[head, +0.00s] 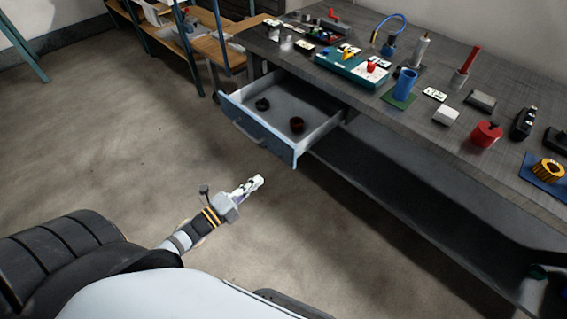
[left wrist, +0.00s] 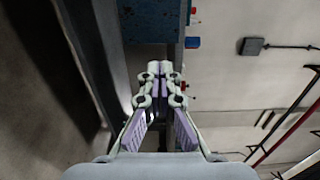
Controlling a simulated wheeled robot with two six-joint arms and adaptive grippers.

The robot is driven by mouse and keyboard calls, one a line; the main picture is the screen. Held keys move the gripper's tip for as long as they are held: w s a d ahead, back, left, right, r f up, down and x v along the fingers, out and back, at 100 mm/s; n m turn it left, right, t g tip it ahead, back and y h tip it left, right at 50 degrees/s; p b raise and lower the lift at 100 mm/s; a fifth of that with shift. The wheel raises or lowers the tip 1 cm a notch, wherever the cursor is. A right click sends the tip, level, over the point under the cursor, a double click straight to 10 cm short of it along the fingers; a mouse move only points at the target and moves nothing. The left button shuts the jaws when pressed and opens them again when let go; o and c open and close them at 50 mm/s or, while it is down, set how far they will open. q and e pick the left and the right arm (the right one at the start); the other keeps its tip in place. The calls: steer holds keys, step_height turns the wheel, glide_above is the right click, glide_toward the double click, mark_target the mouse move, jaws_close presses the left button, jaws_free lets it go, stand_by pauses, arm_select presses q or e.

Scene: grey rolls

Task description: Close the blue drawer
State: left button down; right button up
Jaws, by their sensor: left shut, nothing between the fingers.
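The blue drawer (head: 262,137) stands pulled out from under the dark workbench in the head view. Its front carries a grey handle (head: 247,132). My right gripper is not in view.
The workbench top (head: 395,120) holds several items, among them a blue cup (head: 404,85), a red pot (head: 486,134) and a teal tray (head: 352,70). Wooden shelving (head: 215,48) stands at the back left. The floor (head: 100,130) left of the drawer is clear.

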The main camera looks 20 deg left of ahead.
mark_target(291, 155)
arm_select(q)
steer(key=x, duration=1.1)
steer(key=shift+w, duration=0.15)
steer(key=shift+w+d, duration=0.2)
steer(key=shift+w, duration=0.35)
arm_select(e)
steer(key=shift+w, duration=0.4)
arm_select(q)
steer(key=shift+f, duration=0.1)
